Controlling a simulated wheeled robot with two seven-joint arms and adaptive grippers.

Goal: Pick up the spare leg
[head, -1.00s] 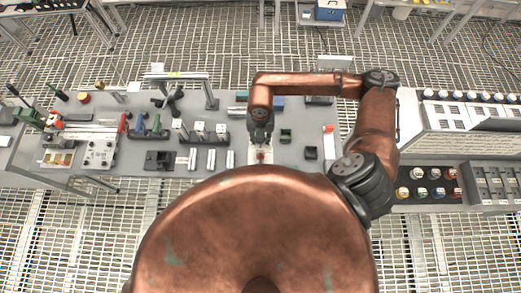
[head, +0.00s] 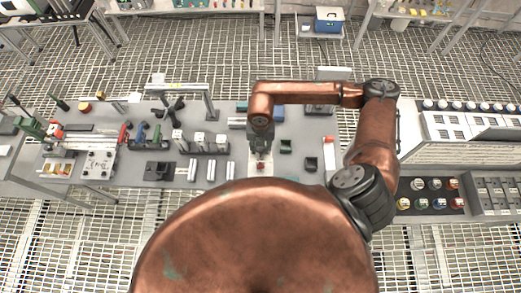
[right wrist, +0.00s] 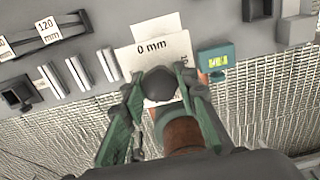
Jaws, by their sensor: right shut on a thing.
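My right gripper (head: 260,153) points down at the middle of the bench in the head view. In the right wrist view its green fingers (right wrist: 160,86) are shut on a dark, round-ended piece, which I take to be the spare leg (right wrist: 161,84). A copper-brown part shows just below this piece. The fingers hide much of the piece, and I cannot tell whether it is clear of the bench. A white card marked "0 mm" (right wrist: 152,47) lies just beyond it. My left gripper is not in view.
The grey bench (head: 225,112) carries blocks and fixtures left of my right gripper. A small dark green block (head: 286,146) and a black block (head: 311,164) stand to its right. A white panelled unit (head: 460,132) stands further right. A green box (right wrist: 216,61) is close to the fingers.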

